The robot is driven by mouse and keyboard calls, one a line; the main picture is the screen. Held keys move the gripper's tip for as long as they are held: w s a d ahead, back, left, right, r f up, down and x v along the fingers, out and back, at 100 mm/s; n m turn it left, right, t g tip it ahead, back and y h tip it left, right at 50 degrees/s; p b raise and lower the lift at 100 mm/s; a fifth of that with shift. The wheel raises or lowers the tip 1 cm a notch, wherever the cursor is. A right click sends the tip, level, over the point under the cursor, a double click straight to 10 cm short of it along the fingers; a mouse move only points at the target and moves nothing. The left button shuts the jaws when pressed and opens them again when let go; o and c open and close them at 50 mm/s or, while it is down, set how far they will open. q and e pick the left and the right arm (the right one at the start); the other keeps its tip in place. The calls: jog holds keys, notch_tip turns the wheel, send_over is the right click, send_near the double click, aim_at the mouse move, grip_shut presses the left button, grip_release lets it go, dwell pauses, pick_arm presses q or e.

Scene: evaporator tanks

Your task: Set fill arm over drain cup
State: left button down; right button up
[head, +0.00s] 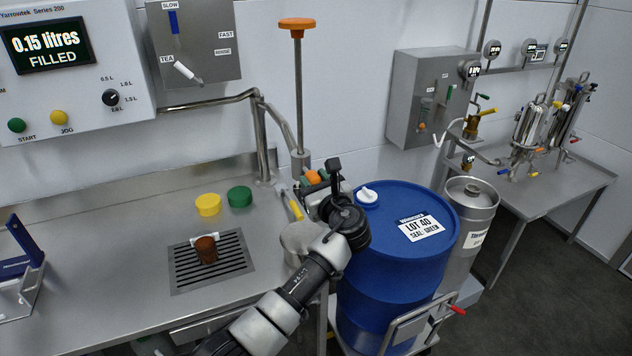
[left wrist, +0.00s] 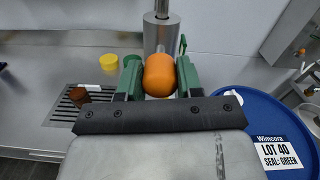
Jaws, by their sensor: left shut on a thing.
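My left gripper (head: 318,182) is shut on an orange knob (left wrist: 159,74), which sits between its green fingers in the left wrist view. The knob is in front of a metal post (left wrist: 161,36). In the head view the gripper partly hides the knob (head: 311,178). A bent metal pipe (head: 212,103), likely the fill arm, runs along the wall from an upright tube towards the left. A small brown cup (head: 206,250), likely the drain cup, stands on a slotted drain grate (head: 241,268); the pipe's visible end is not above it. My right gripper is not in view.
A yellow cap (head: 208,205) and a green cap (head: 240,197) lie behind the grate. A blue drum (head: 395,290) stands right of the bench, close to my left arm. A tall rod with an orange top (head: 297,24) rises behind the gripper.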

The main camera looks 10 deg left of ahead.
pick_arm(q)
jog(key=c, duration=0.7)
grip_release()
jog(key=shift+a, duration=0.15)
jog(key=shift+c, duration=0.2)
jog(key=b+v, duration=0.1)
jog(key=v, duration=0.9)
jog(key=shift+s+d, duration=0.25)
jog(key=shift+s, duration=0.05)
